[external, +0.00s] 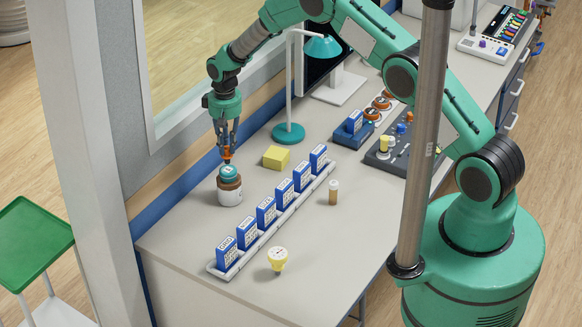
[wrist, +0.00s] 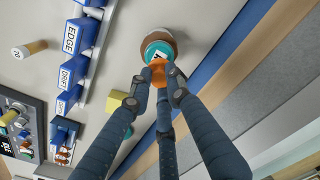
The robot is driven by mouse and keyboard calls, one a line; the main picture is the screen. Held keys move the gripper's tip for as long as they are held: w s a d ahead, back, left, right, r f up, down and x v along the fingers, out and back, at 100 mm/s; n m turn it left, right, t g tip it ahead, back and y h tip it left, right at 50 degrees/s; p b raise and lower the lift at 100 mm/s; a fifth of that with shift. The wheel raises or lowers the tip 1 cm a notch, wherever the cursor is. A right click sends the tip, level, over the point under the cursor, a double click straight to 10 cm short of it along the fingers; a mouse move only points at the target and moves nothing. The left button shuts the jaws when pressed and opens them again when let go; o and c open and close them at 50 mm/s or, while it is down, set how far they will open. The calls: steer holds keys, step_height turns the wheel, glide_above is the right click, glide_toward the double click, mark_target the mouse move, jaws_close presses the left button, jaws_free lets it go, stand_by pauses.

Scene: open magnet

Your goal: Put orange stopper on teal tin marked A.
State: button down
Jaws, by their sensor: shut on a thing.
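My gripper (external: 227,148) points down at the back left of the bench, its fingers shut on the orange stopper (external: 227,156). In the wrist view the fingertips pinch the orange stopper (wrist: 163,76). The teal tin (external: 229,172) sits right below the stopper, on a brown-topped white pot (external: 230,193). In the wrist view the teal tin (wrist: 157,49) shows a white label with a letter that looks like A. The stopper overlaps the tin's edge there; I cannot tell whether they touch.
A rack (external: 270,234) of several blue boxes runs diagonally right of the pot. A yellow block (external: 276,157) and teal lamp base (external: 288,133) stand nearby. The bench's front left is clear.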

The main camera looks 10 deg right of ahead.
mark_target(227, 148)
steer(key=shift+f, duration=1.2)
steer(key=shift+f, duration=0.15)
steer(key=c, duration=1.6)
jaws_free()
steer(key=shift+c, duration=0.2)
step_height(227, 148, up, 12)
steer(key=b, duration=0.1)
steer(key=shift+r, duration=0.2)
steer(key=shift+d, duration=0.1)
